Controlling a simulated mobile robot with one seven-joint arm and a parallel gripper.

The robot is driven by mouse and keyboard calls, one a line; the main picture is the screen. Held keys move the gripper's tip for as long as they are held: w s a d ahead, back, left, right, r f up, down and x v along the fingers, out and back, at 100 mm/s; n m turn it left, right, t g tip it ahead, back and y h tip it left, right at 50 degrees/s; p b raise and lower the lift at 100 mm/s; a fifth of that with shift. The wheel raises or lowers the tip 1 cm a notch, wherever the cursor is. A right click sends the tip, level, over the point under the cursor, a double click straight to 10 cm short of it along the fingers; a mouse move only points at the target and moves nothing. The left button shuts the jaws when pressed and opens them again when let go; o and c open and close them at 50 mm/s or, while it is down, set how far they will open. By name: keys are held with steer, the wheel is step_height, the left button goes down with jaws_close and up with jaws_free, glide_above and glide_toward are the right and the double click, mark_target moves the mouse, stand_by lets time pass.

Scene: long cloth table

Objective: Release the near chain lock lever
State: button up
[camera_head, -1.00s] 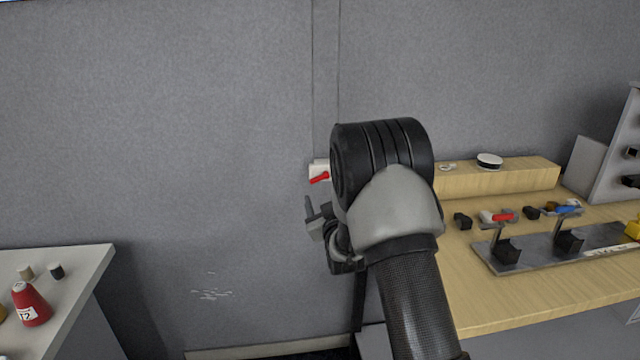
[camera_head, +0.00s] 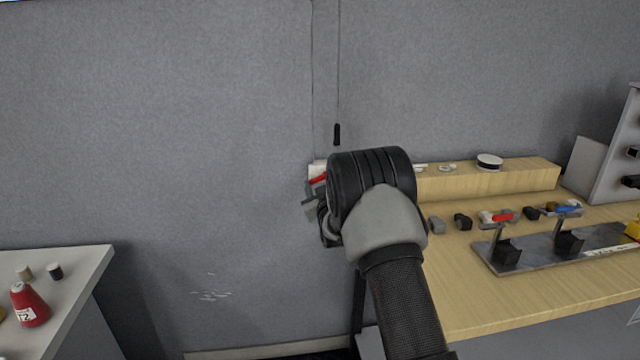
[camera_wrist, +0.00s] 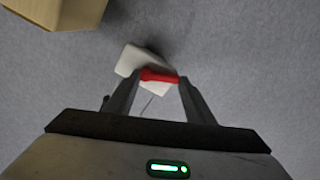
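A red lever (camera_head: 318,180) is on a small white block (camera_head: 316,168) at the wall, left of my arm's black wrist, which hides part of it. In the wrist view the red lever (camera_wrist: 158,76) lies across the white block (camera_wrist: 132,60), between the tips of my gripper (camera_wrist: 159,82). The fingers are apart, one near each end of the lever. I cannot tell whether they touch it. In the head view my gripper (camera_head: 312,208) is mostly hidden, just below the lever. Thin cords run up the wall; one ends in a black handle (camera_head: 337,134).
A wooden bench (camera_head: 470,300) on the right carries a raised shelf (camera_head: 520,176), a metal plate with black holders (camera_head: 490,262) and small parts, one with a red handle (camera_head: 503,217).

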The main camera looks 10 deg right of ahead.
steer(key=c, duration=0.4)
steer(key=shift+f+b, duration=0.15)
steer(key=shift+b, duration=0.4)
steer(key=shift+m+b, duration=1)
steer(key=shift+b, duration=0.05)
steer(key=shift+r+m, duration=0.4)
steer(key=shift+r, duration=0.05)
steer(key=o, duration=1)
steer(key=shift+o, duration=0.2)
steer(key=shift+s, duration=0.1)
steer(key=s, duration=1.7)
steer(key=shift+s+p, duration=0.15)
steer(key=shift+p, duration=0.25)
